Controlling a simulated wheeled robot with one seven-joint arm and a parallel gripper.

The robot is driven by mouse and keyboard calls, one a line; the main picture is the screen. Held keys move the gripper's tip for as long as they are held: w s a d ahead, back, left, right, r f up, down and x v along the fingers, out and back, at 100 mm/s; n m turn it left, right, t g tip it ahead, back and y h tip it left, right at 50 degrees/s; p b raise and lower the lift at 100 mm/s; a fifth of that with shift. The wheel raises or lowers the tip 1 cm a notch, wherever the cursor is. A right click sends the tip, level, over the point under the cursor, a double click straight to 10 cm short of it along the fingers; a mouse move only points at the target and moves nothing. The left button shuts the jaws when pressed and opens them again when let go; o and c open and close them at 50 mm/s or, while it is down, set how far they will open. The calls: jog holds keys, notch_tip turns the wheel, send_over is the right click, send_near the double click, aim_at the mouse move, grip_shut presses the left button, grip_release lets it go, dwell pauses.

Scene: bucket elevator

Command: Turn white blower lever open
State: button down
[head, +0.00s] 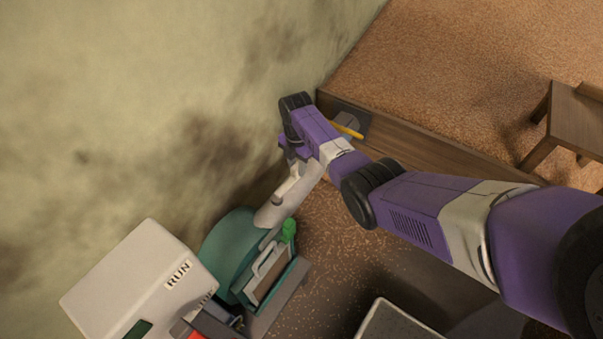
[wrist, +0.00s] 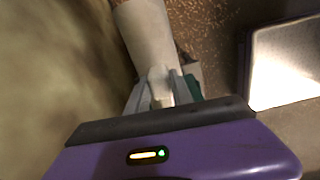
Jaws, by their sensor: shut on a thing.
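The blower has a teal round housing (head: 228,250) low in the head view, with a white tapered duct (head: 278,205) rising from it. The duct also shows at the top of the wrist view (wrist: 147,32). My gripper (head: 294,158) is at the upper end of the duct in the head view, partly hidden by my own wrist. In the wrist view my gripper (wrist: 163,95) has its grey fingers closed on a small white lever (wrist: 159,85) beside the duct. The lever's far end and its exact angle are hidden.
A white box marked RUN (head: 140,285) stands at lower left. A green knob (head: 289,228) is near the housing. The wall (head: 150,100) is close on the left. A wooden board (head: 430,150) with a dark plate and yellow handle (head: 347,130) lies behind my arm.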

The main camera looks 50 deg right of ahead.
jog(key=shift+w+a+n, duration=0.1)
jog(key=shift+w+n, duration=0.45)
jog(key=shift+n, duration=0.05)
jog(key=c, duration=1.1)
grip_release()
jog(key=shift+r+p, duration=0.5)
jog(key=shift+r, duration=3.45)
